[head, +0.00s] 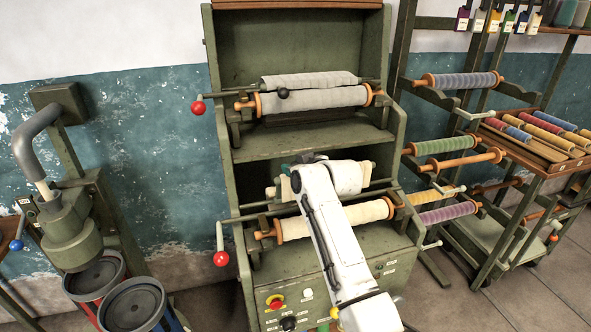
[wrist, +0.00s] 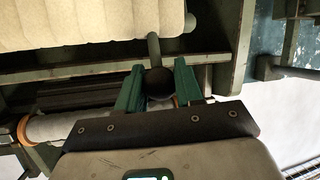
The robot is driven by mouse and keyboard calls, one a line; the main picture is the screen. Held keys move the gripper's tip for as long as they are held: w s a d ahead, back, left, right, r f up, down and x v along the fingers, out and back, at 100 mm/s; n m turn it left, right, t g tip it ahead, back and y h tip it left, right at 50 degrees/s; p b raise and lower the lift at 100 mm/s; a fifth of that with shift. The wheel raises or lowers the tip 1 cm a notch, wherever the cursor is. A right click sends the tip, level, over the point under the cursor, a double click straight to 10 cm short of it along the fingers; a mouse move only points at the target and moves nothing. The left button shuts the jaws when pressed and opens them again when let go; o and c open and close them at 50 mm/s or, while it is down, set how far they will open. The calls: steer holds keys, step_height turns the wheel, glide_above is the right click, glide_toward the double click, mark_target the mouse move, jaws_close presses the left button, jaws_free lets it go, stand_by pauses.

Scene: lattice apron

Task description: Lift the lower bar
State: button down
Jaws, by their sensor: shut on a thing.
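The lower bar (head: 252,213) is a thin green rod across the lower roller station of the green machine, with a crank ending in a red knob (head: 221,258) at its left end. My white arm crosses in front of its middle and hides part of it. In the wrist view my gripper (wrist: 158,72) has its two green fingers shut on either side of a black ball knob (wrist: 159,84) on a short stem. In the head view this knob is hidden behind my arm. A cream fabric roll (wrist: 90,22) lies just beyond the knob in the wrist view.
The upper station has a matching cream roll (head: 325,98), a black knob (head: 283,93) and a red knob (head: 198,108). The control panel (head: 300,296) is below. A spool rack (head: 455,140) stands close on the right; a cast machine (head: 75,235) and buckets (head: 135,306) stand left.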

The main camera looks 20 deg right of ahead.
steer(key=shift+d+r, duration=0.1)
steer(key=shift+d, duration=0.1)
steer(key=c, duration=0.9)
jaws_free()
steer(key=shift+d, duration=0.1)
steer(key=shift+o, duration=0.6)
steer(key=b+v, duration=0.1)
steer(key=v, duration=0.9)
steer(key=shift+s, duration=0.35)
